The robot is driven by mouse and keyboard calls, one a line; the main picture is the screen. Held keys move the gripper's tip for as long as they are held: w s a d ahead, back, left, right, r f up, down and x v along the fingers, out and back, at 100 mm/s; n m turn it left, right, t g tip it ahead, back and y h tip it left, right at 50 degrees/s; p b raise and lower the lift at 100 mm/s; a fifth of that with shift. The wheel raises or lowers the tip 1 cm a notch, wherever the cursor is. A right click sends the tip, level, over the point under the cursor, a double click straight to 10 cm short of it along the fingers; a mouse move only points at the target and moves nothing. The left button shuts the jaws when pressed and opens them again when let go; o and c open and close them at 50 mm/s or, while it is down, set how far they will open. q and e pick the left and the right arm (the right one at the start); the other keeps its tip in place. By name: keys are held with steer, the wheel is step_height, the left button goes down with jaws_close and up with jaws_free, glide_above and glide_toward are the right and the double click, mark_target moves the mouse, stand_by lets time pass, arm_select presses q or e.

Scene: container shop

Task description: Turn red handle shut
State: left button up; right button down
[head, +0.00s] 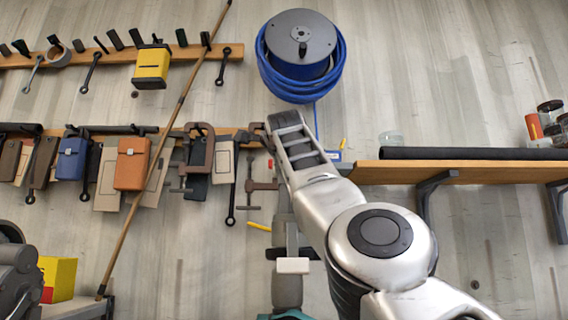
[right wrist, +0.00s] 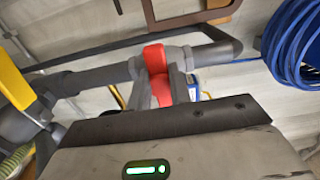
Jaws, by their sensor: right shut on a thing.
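The red handle (right wrist: 155,66) shows in the right wrist view, on a grey pipe (right wrist: 95,77) with a fitting. Its lower part runs down behind the edge of my right gripper's body. My right gripper (right wrist: 172,92) is shut on the red handle; the fingertips are mostly hidden. In the head view my right arm reaches up from the lower right, and the right gripper (head: 284,122) is in front of the wall below the blue hose reel. Only a small red bit shows beside it there. My left gripper is in neither view.
A blue hose reel (head: 300,62) hangs above the gripper. Racks with clamps, pouches and tools (head: 132,163) are at the left, with a long wooden pole (head: 170,130) leaning across. A wooden shelf (head: 460,172) with a dark roll is at the right.

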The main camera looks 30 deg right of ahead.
steer(key=c, duration=1.3)
jaws_free()
steer(key=b+v, duration=1)
steer(key=v, duration=0.5)
steer(key=shift+s+a+b, duration=0.15)
steer(key=shift+s+b, duration=0.15)
steer(key=shift+s, duration=0.1)
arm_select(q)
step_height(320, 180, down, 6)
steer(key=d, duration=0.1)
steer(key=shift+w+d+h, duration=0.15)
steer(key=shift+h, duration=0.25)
